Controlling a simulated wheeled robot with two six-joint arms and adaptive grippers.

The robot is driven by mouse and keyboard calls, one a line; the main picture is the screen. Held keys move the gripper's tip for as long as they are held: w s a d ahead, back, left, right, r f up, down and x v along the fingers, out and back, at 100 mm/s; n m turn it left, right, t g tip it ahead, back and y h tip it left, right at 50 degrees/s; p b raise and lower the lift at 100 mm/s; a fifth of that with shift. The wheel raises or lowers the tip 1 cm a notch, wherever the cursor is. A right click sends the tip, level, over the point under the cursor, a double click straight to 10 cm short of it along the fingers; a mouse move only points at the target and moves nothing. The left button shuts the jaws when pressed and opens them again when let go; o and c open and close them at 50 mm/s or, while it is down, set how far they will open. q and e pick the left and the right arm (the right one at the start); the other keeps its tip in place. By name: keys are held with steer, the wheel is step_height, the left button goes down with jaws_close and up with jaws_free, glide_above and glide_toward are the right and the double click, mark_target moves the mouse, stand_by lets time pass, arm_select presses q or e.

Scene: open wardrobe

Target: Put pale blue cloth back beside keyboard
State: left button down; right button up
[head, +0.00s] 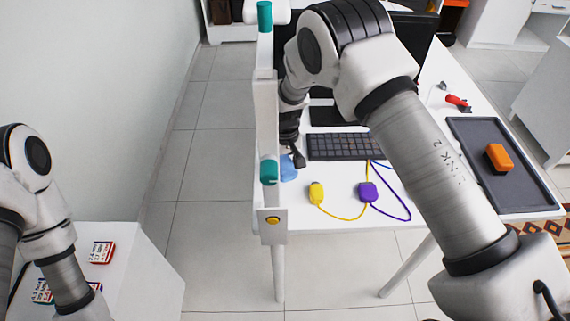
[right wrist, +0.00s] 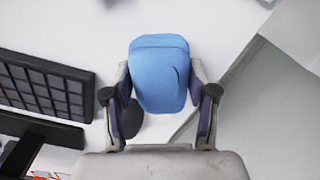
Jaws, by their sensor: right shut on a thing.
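The pale blue cloth (head: 289,173) is at the left edge of the white desk, left of the dark keyboard (head: 345,146). In the right wrist view the cloth (right wrist: 159,75) is a folded, rounded pad between the two fingers of my right gripper (right wrist: 160,88), which is shut on it. In the head view my right gripper (head: 294,158) points down over it, partly hidden by my arm and a white post. I cannot tell if the cloth touches the desk. The keyboard also shows at the left of the right wrist view (right wrist: 45,85). My left gripper is out of view.
A yellow plug (head: 317,193) and a purple plug (head: 368,192) with cables lie in front of the keyboard. A dark tray (head: 471,190) holds an orange block (head: 499,157). The white post (head: 267,125) stands close left of the cloth.

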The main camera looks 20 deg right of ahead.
steer(key=shift+f+b, duration=0.3)
steer(key=shift+f, duration=0.25)
steer(key=o, duration=1.1)
